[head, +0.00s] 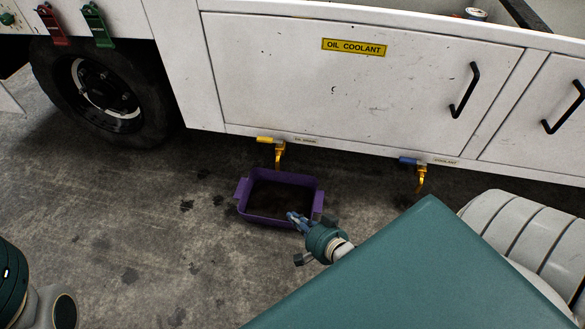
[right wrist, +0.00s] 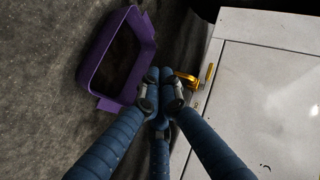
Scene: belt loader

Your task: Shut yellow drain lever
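The yellow drain lever (head: 266,140) sits under the lower edge of the white cabinet, by a small label. Its handle points left, roughly level, above a brass spout (head: 279,157) that hangs down. In the right wrist view, the yellow lever (right wrist: 209,73) and spout show just right of my fingertips. My right gripper (head: 293,217) is over the near right part of the purple tray, apart from the lever. In the right wrist view, its blue fingers (right wrist: 160,76) come together at the tips with nothing visible between them. My left gripper is not in view.
A purple tray (head: 243,207) with dark contents stands on the floor below the spout. A blue lever (head: 408,160) on a similar spout is to the right. The cabinet door (head: 290,75) marked OIL COOLANT is closed. A wheel (head: 105,90) stands left; open floor lies in front.

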